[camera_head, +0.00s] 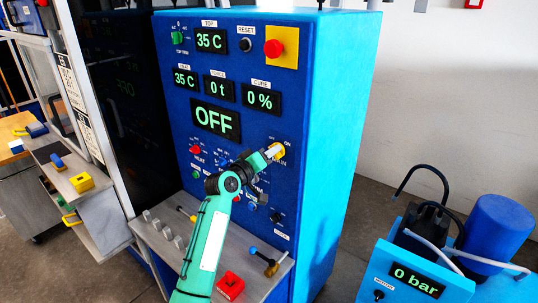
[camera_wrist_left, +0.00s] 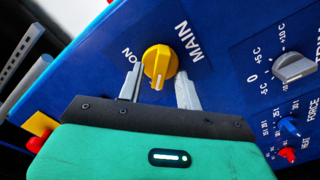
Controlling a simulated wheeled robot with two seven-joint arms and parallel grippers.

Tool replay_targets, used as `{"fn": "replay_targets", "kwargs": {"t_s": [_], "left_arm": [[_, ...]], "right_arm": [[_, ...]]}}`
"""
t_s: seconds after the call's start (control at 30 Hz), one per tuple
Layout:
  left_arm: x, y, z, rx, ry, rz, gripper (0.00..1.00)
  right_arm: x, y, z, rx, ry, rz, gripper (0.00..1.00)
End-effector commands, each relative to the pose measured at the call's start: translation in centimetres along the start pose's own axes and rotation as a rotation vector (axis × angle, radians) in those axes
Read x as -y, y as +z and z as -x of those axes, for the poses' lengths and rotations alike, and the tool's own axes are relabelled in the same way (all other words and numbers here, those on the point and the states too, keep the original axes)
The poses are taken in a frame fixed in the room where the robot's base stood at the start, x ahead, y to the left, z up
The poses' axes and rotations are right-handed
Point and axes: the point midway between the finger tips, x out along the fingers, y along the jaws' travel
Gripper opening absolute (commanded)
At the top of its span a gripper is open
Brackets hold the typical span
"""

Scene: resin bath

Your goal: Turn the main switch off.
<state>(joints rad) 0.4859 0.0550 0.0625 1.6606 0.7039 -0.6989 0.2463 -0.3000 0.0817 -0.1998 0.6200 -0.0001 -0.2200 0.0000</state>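The main switch is a yellow round knob (camera_head: 279,151) with a raised bar, on the blue front panel between small OFF and ON marks and above the word MAIN. In the left wrist view the knob (camera_wrist_left: 160,62) shows a pale line on its bar, pointing towards my gripper. My left gripper (camera_head: 271,153) is at the knob and partly covers it. In the left wrist view its two fingers (camera_wrist_left: 160,80) are apart, one on each side of the knob, with gaps beside the bar. Whether they touch the knob's rim is unclear. My right gripper is not in view.
A large display (camera_head: 215,119) reads OFF. A red button (camera_head: 273,48) on a yellow plate is at the top right. In the wrist view a grey knob (camera_wrist_left: 294,67) and small blue and red knobs are close by. A grey shelf (camera_head: 262,284) with tools juts out below.

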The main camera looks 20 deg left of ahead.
Motion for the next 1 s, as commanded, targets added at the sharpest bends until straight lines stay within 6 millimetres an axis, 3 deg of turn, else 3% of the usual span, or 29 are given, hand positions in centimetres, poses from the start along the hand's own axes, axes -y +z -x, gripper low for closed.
{"fn": "replay_targets", "kwargs": {"t_s": [0.27,0.7,1.0], "left_arm": [[0.3,0.2,1.7,0.0,-0.001,-0.003,0.35],[0.3,0.2,10.4,-0.001,-0.001,-0.003,0.35],[0.1,0.1,13.6,0.0,0.0,0.0,0.35]], "right_arm": [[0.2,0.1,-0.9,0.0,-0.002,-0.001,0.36],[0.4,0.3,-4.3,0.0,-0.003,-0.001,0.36],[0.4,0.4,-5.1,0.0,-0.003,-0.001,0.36]]}}
